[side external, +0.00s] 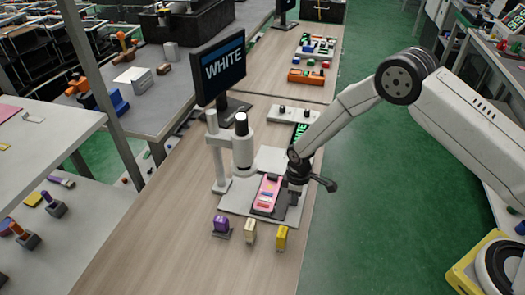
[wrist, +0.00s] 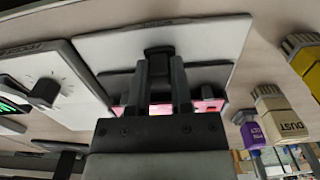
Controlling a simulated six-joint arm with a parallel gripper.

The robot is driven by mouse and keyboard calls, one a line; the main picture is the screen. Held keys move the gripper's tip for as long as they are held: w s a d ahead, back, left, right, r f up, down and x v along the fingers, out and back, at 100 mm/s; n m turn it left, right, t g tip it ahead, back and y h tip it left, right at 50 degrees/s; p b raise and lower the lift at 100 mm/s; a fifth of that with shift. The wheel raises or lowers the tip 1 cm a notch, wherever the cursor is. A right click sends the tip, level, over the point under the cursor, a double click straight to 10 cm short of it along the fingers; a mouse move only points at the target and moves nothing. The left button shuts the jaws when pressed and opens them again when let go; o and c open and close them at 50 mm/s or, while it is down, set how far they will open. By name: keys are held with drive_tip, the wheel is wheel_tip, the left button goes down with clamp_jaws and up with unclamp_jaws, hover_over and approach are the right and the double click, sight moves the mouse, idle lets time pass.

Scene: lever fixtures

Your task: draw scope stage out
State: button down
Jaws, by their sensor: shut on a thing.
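The microscope (side external: 242,150) stands on a pale base plate on the wooden bench. Its stage is a dark tray (side external: 279,208) with a pink device (side external: 267,192) on it, beside and slightly in front of the scope head. My gripper (side external: 295,182) is low at the tray's right side. In the wrist view my gripper (wrist: 161,80) is shut on a black handle (wrist: 159,52), with the fingers on both sides of it. The pink device (wrist: 207,104) shows partly behind the fingers. The exact contact is hidden in the side view.
Purple (side external: 221,226), beige (side external: 250,231) and yellow (side external: 281,237) bottles stand in front of the base plate. A monitor (side external: 219,70) reading WHITE stands behind the scope. A control box with knobs (side external: 293,112) is at the back. The bench's right edge is close to my gripper.

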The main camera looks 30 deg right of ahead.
drive_tip(key=shift+s+d, duration=1.5)
drive_tip(key=c, duration=0.5)
unclamp_jaws()
drive_tip(key=shift+r, duration=0.15)
drive_tip(key=shift+w+r, duration=0.1)
drive_tip(key=shift+r, duration=0.35)
wheel_tip(320, 180, up, 7)
drive_tip(key=shift+f, duration=0.2)
drive_tip(key=shift+r, duration=0.1)
